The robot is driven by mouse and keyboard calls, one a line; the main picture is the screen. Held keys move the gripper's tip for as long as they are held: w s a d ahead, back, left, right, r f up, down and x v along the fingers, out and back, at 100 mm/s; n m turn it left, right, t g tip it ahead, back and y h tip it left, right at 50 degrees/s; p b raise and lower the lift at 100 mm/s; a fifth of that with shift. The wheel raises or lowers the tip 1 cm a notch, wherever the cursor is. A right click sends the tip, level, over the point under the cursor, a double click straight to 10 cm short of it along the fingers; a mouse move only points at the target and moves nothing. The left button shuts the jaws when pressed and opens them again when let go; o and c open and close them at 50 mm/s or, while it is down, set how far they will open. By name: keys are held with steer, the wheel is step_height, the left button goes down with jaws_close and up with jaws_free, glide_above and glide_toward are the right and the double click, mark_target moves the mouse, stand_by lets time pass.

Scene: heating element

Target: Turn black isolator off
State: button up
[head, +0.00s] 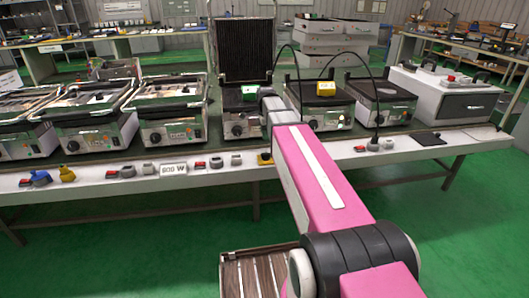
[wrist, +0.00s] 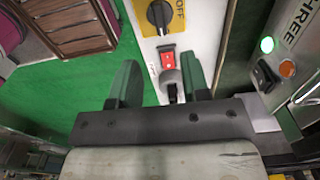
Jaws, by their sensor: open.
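The black isolator (wrist: 158,14) is a round rotary knob on a yellow plate marked OFF, at the top middle of the wrist view, partly cut by the frame edge. I cannot tell its exact setting. In the head view a small yellow-and-black item on the bench's front edge (head: 265,158) looks like the same isolator. My gripper (wrist: 160,80) is open and empty, its two dark fingers set apart. In the picture the knob lies above the gap between the fingertips, apart from them. My gripper is not clearly visible in the head view.
An appliance marked THREE (wrist: 282,60) stands at the right, with a green light lit. Several grills (head: 170,108) line the bench. A slatted brown surface (head: 262,277) is below.

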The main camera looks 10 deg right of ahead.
mark_target(266, 153)
step_height(266, 153, down, 11)
steer(key=shift+r, duration=0.15)
stand_by(0.4)
jaws_close()
